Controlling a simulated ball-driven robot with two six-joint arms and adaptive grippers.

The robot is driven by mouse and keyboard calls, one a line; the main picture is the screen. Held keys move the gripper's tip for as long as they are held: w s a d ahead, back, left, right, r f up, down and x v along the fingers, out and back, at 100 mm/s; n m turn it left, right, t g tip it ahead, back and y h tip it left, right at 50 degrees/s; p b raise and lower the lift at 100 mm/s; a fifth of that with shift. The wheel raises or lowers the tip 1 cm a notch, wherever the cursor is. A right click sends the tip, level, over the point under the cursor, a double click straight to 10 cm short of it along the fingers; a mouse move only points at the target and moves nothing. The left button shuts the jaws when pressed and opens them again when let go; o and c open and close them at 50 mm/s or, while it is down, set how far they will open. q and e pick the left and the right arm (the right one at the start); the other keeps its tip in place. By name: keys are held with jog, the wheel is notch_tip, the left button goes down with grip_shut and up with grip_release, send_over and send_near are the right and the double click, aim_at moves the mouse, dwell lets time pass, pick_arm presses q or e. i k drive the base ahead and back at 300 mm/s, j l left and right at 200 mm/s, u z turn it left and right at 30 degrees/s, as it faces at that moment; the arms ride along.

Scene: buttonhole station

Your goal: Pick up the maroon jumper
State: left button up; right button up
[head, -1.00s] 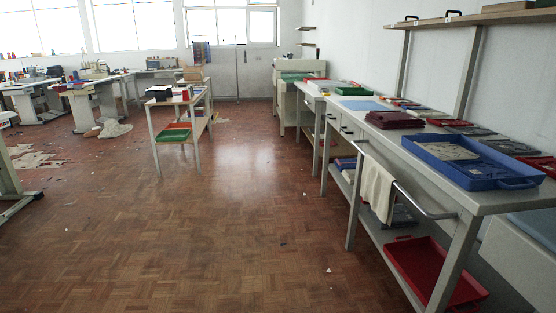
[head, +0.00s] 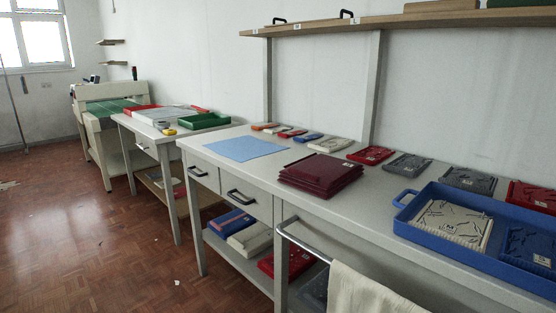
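A folded maroon jumper (head: 322,172), or a small stack of maroon folded cloth, lies on the grey-white workbench (head: 236,179) in the head view. It sits near the front edge, right of a light blue sheet. Its top face shows a small pale tag. I cannot tell whether it is one garment or several layers. Neither of my grippers shows in the head view.
A blue tray (head: 403,227) with folded garments stands right of the maroon stack. A light blue sheet (head: 245,149) lies left of it. Several small folded pieces line the wall. A cream cloth (head: 365,294) hangs from the front rail. Open floor lies at left.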

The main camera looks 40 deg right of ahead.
aim_at(322, 175)
jog(key=i+z, duration=0.2)
jog(key=i, duration=0.25)
jog(key=i+j+z, duration=0.25)
jog(key=i, duration=0.2)
jog(key=i+j+z, duration=0.2)
jog(key=i, duration=0.3)
jog(key=i+z, duration=0.25)
jog(key=z, duration=0.2)
jog(key=i+j+z, duration=0.2)
jog(key=z, duration=0.2)
jog(key=i+j+z, duration=0.25)
jog(key=z, duration=0.2)
jog(key=i+j+z, duration=0.2)
jog(key=j+z, duration=0.2)
jog(key=i+j+z, duration=0.15)
jog(key=z, duration=0.3)
jog(key=j, duration=0.1)
